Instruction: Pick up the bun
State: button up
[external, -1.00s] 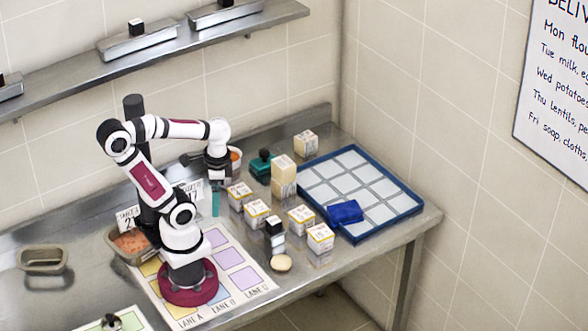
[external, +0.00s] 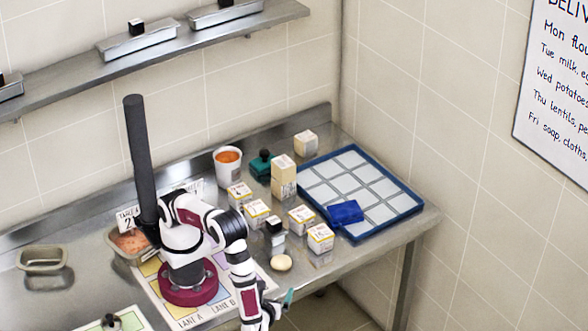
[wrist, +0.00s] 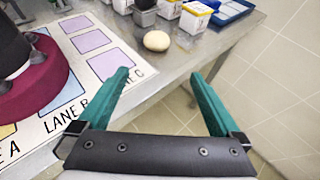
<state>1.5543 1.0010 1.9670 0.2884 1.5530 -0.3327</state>
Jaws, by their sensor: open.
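The bun (external: 281,262) is a small pale round roll on the steel table near its front edge, just in front of a black-topped shaker. In the wrist view the bun (wrist: 157,41) lies beyond my fingertips, a little left of the middle between them. My gripper (external: 287,298) is at the table's front edge, nearer the camera than the bun and apart from it. In the wrist view my gripper (wrist: 163,80) has its two teal fingers wide apart with nothing between them.
The shaker (external: 274,236) and several small labelled boxes (external: 320,238) stand close behind the bun. A blue-rimmed tray (external: 407,213) with a blue cloth (external: 345,212) is at the right. A lane mat (external: 240,279) lies left of the bun. Beyond the table edge is open floor.

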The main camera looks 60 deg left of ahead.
aim_at(280, 265)
jog(key=x, duration=1)
jog(key=r+x, duration=0.1)
jog(key=x, duration=0.4)
jog(key=shift+a+f, duration=0.1)
jog(key=shift+a, duration=0.4)
jog(key=c, duration=1.3)
